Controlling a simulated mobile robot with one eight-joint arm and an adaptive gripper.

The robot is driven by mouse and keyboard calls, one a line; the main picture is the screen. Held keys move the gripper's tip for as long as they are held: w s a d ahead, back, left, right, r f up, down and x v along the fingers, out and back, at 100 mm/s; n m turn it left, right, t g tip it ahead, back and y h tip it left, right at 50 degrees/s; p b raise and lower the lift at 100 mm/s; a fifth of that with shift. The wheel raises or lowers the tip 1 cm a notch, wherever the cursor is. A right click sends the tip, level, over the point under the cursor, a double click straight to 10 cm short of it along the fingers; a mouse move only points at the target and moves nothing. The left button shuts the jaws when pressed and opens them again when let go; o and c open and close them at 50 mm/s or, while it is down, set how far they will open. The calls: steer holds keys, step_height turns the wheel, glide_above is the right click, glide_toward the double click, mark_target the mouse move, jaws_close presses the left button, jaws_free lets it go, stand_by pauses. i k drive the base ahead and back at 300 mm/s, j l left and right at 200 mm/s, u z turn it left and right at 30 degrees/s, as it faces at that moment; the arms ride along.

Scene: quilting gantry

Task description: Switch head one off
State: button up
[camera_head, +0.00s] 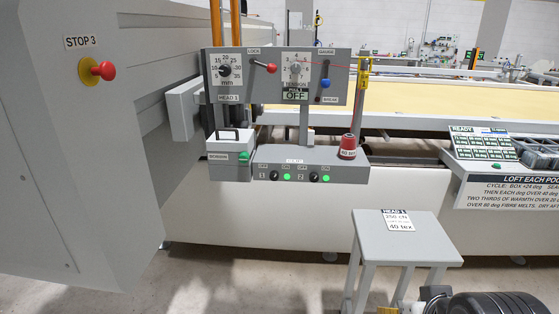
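A grey switch box (250,170) hangs below the HEAD 1 panel (340,72). Its front carries two small black switches, each with OFF and ON labels. Switch 1 (274,176) has a lit green lamp (287,177) at its right. Switch 2 (314,177) also has a lit green lamp (326,178) at its right. The switch levers are too small to read their exact tilt.
A red STOP 3 button (107,71) is on the large grey housing at left. A red thread cone (348,146) stands on the box's right end. A grey stool (425,224) stands in front, below right. Dark parts fill the bottom right corner.

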mark_target(274, 176)
steer(key=j, duration=1.35)
steer(key=k, duration=0.05)
